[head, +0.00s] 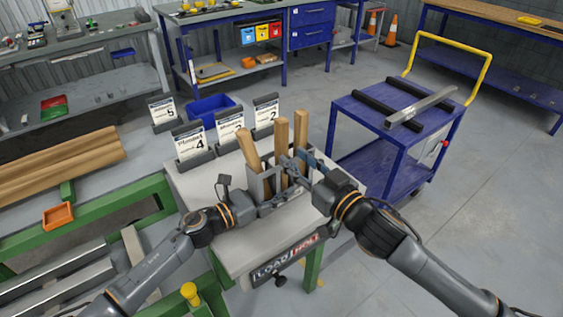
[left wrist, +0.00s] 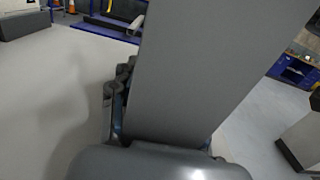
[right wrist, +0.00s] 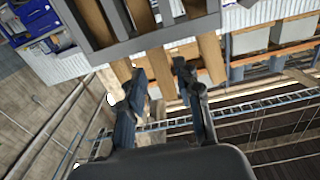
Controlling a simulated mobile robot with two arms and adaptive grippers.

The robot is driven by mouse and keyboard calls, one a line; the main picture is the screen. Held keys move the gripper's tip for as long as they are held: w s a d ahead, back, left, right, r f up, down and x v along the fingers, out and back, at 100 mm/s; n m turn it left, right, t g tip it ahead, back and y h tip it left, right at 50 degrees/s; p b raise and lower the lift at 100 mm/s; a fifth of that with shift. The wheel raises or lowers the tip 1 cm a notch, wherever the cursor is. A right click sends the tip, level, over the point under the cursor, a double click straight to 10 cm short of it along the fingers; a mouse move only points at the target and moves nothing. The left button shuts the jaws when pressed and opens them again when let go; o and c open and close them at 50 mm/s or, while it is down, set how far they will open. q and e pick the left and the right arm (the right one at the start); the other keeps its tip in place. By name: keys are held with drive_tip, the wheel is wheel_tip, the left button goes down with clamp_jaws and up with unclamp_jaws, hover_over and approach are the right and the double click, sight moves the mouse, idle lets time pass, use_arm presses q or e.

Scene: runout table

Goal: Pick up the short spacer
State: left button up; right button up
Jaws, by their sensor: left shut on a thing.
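Three wooden pieces stand in a grey open-framed rack (head: 256,185) on the pale table: a left one (head: 247,148), a middle one (head: 281,138) and a right one (head: 300,130). Their tops differ in height; I cannot tell for sure which is the short spacer. My left gripper (head: 268,204) is shut on the grey rack at its near side; a grey slab (left wrist: 200,70) fills much of the left wrist view. My right gripper (head: 297,166) is open at the rack's right side. In the right wrist view, a wooden piece (right wrist: 160,68) shows between its spread fingers, contact unclear.
Numbered sign holders, including number 4 (head: 195,146), stand along the table's back edge. A blue cart (head: 395,135) with dark bars and a metal bar is at the right. Green frames and wooden beams (head: 60,165) lie left. Open floor (head: 490,200) is at the right.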

sight(285, 151)
drive_tip(key=x, duration=0.6)
drive_tip(key=shift+w+f, duration=0.25)
drive_tip(key=shift+f, duration=0.1)
clamp_jaws()
